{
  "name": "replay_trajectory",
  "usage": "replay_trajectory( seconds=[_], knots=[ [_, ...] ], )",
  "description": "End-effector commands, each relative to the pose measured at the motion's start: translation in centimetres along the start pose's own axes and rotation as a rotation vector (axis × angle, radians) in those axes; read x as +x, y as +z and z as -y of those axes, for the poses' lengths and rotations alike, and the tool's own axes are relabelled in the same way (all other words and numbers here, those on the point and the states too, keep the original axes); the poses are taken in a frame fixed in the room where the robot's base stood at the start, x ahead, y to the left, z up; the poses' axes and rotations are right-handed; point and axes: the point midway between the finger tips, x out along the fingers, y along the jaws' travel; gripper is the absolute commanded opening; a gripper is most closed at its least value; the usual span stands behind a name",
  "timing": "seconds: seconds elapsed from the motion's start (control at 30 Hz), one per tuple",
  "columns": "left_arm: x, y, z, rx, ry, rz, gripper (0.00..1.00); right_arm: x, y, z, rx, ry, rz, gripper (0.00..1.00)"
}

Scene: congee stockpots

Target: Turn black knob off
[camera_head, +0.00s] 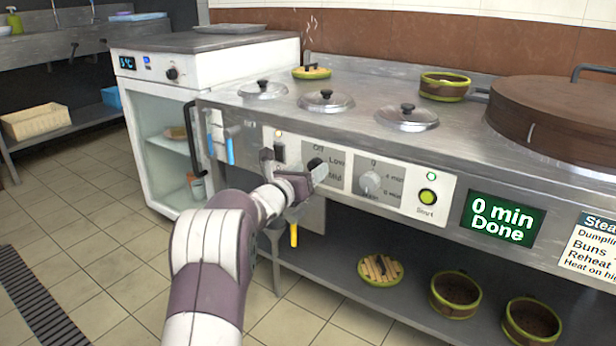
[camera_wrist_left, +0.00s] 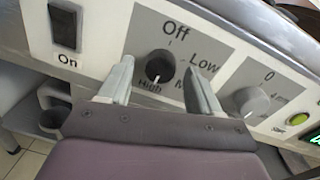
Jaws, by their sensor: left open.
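The black knob (camera_wrist_left: 161,66) sits on a grey dial plate marked Off, Low, Mid and High. Its white mark points down, towards High. In the head view the black knob (camera_head: 315,164) is partly hidden by my left gripper (camera_head: 292,170). In the left wrist view my left gripper (camera_wrist_left: 160,82) is open, with one finger on each side of the knob. I cannot tell whether the fingers touch it. My right gripper is not in view.
A grey timer knob (camera_head: 371,183) and a green Start button (camera_head: 428,197) are to the right. A black On switch (camera_head: 280,152) is to the left. A display (camera_head: 503,217) reads "0 min Done". Lidded pots (camera_head: 326,101) stand on the counter above.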

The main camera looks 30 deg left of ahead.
Motion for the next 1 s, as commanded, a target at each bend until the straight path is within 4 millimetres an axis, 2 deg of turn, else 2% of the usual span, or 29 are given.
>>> replay_trajectory(
  seconds=[0.23, 0.27, 0.4, 0.43, 0.77, 1.0],
  knots=[
    [0.2, 0.1, 0.0, 0.000, 0.000, 0.001, 0.63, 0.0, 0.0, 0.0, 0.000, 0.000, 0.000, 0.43],
    [0.2, 0.1, 0.0, 0.000, 0.000, 0.000, 0.60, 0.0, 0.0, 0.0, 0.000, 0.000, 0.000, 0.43],
    [0.1, 0.1, 0.0, 0.000, 0.000, 0.000, 0.14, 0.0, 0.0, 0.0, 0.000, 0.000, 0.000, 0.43],
    [0.1, 0.1, 0.0, 0.000, 0.000, 0.000, 0.07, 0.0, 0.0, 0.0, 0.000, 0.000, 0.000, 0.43],
    [0.1, 0.1, 0.0, -0.036, 0.000, -0.002, 0.07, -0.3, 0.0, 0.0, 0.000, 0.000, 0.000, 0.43],
    [0.1, 0.3, 0.0, -0.175, 0.002, -0.011, 0.07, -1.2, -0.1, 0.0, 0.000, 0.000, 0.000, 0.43]
  ],
)
